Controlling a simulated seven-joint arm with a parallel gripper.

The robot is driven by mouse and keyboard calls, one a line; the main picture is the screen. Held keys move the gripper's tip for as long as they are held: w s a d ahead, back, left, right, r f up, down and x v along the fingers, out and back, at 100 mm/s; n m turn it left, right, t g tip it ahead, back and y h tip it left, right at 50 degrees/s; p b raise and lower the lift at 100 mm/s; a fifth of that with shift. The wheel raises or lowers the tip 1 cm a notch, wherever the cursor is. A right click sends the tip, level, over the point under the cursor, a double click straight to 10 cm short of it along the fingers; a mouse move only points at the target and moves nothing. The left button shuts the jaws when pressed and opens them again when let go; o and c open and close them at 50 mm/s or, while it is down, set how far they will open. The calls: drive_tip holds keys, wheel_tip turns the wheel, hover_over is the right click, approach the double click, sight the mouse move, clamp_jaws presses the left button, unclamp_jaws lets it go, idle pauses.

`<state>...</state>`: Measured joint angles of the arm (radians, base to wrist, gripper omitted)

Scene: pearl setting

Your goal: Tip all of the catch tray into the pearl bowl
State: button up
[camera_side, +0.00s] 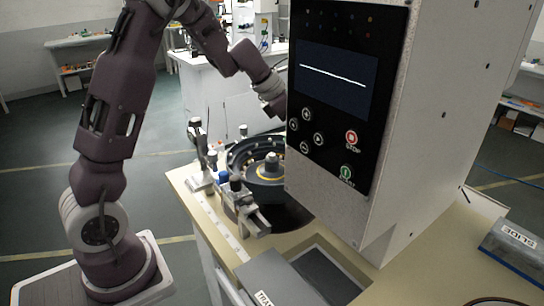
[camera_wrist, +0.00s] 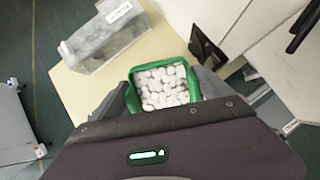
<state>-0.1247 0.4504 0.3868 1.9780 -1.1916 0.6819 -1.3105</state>
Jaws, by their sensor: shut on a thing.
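In the wrist view, my gripper (camera_wrist: 160,88) has a finger on either side of a green-rimmed catch tray (camera_wrist: 158,66) and is shut on it. Many whitish round pearls (camera_wrist: 162,86) lie in the tray; its near edge is hidden by my gripper's body. In the side view, my gripper and the tray are hidden behind the tall machine cabinet. A dark round bowl (camera_side: 240,156) with ring-like tracks and a yellow-topped centre stands on the bench there. I cannot tell for certain whether it is the pearl bowl.
The tall speckled cabinet (camera_side: 420,130) with a screen and buttons blocks much of the side view. Small clamps and posts (camera_side: 240,205) stand by the bowl. A grey labelled box (camera_side: 510,245) sits at the right. In the wrist view, a greyish see-through container (camera_wrist: 102,42) stands at upper left.

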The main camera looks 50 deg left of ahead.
drive_tip(key=shift+s+a+r+t, duration=0.15)
drive_tip(key=shift+s+a+t, duration=0.05)
drive_tip(key=shift+s+t, duration=0.1)
drive_tip(key=shift+s, duration=0.1)
drive_tip(key=shift+s+a+r+t+h, duration=0.2)
drive_tip(key=shift+s+t+h, duration=0.2)
drive_tip(key=shift+t, duration=0.3)
drive_tip(key=t, duration=0.1)
drive_tip(key=s+t+h, duration=0.1)
drive_tip(key=s+a+t+h, duration=0.1)
drive_tip(key=t, duration=0.1)
drive_tip(key=shift+r, duration=0.3)
drive_tip(key=shift+s+a+t+h, duration=0.2)
drive_tip(key=shift+s+a+t, duration=0.15)
drive_tip(key=shift+s+t, duration=0.25)
drive_tip(key=shift+s+a+t+h, duration=0.2)
drive_tip(key=shift+s+a+t, duration=0.15)
drive_tip(key=shift+s+t, duration=0.4)
drive_tip(key=shift+t, duration=0.35)
drive_tip(key=s+r+t+h, duration=0.1)
drive_tip(key=r+t+h, duration=0.1)
drive_tip(key=r, duration=0.5)
drive_tip(key=s+a+r+t+h, duration=0.1)
drive_tip(key=s+r+t, duration=0.1)
drive_tip(key=r+t, duration=0.2)
wheel_tip(320, 180, up, 3)
drive_tip(key=shift+f+h, duration=0.1)
drive_tip(key=shift+h, duration=0.3)
drive_tip(key=shift+a, duration=0.1)
